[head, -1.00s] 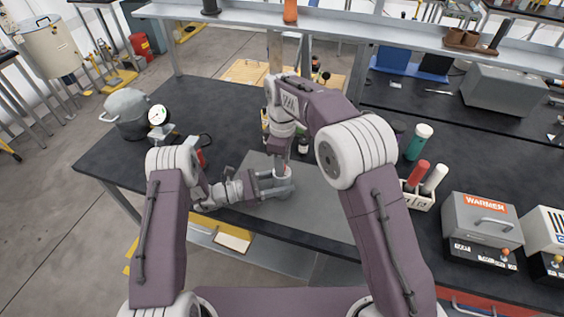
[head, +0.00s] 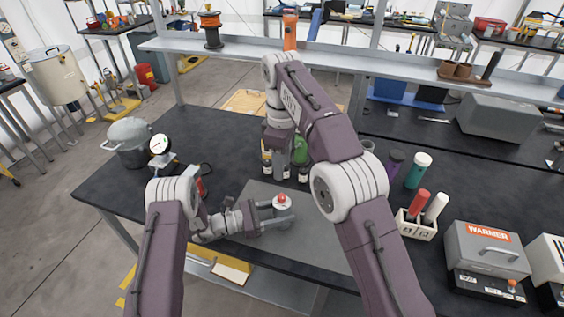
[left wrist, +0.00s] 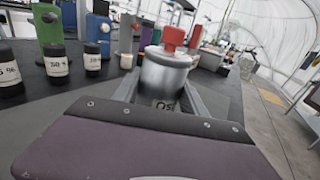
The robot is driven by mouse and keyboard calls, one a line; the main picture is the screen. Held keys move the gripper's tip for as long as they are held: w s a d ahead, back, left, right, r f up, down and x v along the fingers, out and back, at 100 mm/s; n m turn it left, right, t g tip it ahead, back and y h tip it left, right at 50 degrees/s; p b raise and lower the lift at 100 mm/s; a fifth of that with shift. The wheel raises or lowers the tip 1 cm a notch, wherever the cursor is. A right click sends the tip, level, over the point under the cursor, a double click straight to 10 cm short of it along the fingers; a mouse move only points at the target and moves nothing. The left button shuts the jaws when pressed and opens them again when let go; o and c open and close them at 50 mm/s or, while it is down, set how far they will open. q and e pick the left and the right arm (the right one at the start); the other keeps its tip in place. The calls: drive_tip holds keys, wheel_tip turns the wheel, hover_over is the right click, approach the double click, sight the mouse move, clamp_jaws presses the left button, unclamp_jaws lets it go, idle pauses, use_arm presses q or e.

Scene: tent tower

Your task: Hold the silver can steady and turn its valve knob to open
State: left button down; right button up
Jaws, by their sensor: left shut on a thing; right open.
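The silver can (head: 284,211) stands on the grey mat with its red valve knob (head: 282,198) on top. My left gripper (head: 278,210) is shut around the can's body from the left. The left wrist view shows the can (left wrist: 165,76) upright between the fingers, with the red knob (left wrist: 173,36) raised above its lid. How far the knob is turned I cannot tell. My right gripper (head: 279,172) points down behind the can, apart from the knob, open and in front of small bottles. Its fingertips are small and hard to make out.
Small dark bottles with white labels (left wrist: 57,66) stand near the can, with a green bottle (left wrist: 47,25) behind them. A pot (head: 128,140) and a dial gauge (head: 159,145) are at the left. A rack with red and white cylinders (head: 416,226) is at the right. The grey mat (head: 315,235) has free room.

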idle(0.4)
use_arm(q)
drive_tip(key=c, duration=0.6)
unclamp_jaws()
drive_tip(key=shift+o, duration=0.2)
